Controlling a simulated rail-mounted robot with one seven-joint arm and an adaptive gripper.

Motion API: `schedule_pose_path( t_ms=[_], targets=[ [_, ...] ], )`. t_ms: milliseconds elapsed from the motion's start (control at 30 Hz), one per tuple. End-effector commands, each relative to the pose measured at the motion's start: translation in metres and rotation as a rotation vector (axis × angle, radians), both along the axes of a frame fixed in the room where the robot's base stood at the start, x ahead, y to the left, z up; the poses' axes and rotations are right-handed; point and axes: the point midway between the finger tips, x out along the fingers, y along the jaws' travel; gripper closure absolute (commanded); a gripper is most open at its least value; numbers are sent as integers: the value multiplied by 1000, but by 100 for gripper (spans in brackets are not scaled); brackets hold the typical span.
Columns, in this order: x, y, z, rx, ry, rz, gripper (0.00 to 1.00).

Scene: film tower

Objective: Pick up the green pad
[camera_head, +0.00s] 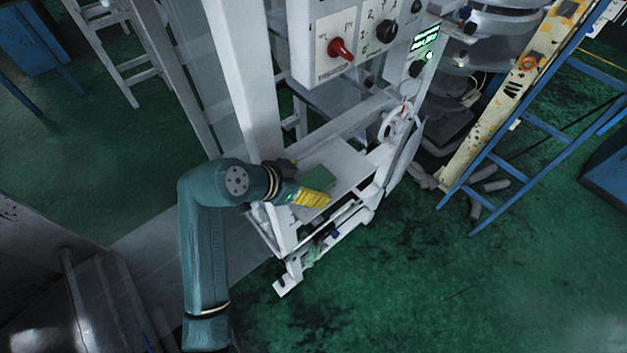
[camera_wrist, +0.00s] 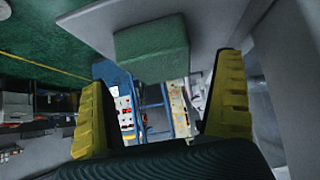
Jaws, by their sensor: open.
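The green pad (camera_wrist: 151,48) is a block with a flat, slightly rough surface, in the upper middle of the wrist view, against a pale grey shelf (camera_wrist: 212,18). In the head view the pad (camera_head: 321,178) shows as a dull green patch on the light grey shelf (camera_head: 345,160) of the machine. My gripper (camera_head: 318,199) is beside the pad, at the shelf's near edge. In the wrist view my gripper (camera_wrist: 161,72) is open, its yellow fingers spread wider than the pad. Nothing is held between them. Whether a finger touches the pad, I cannot tell.
A white upright post (camera_head: 243,80) stands close behind my wrist. A control box (camera_head: 345,40) with a red knob and a black knob hangs above the shelf. A white handwheel (camera_head: 397,122) is at the shelf's right. Green floor (camera_head: 470,280) is open at the lower right.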

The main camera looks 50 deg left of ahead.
Motion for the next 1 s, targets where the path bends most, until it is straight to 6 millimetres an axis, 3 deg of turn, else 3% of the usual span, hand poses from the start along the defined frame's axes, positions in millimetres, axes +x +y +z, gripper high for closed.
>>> schedule_pose_path(
  t_ms=[167, 400, 733, 1000],
  targets=[
    [20, -1, -17, -1, 1, -1, 2],
    [21, -1, -20, 1, 0, -1, 2],
    [21, 0, -20, 0, 0, 0, 65],
    [21, 0, -17, 1, -1, 0, 66]
  ],
)
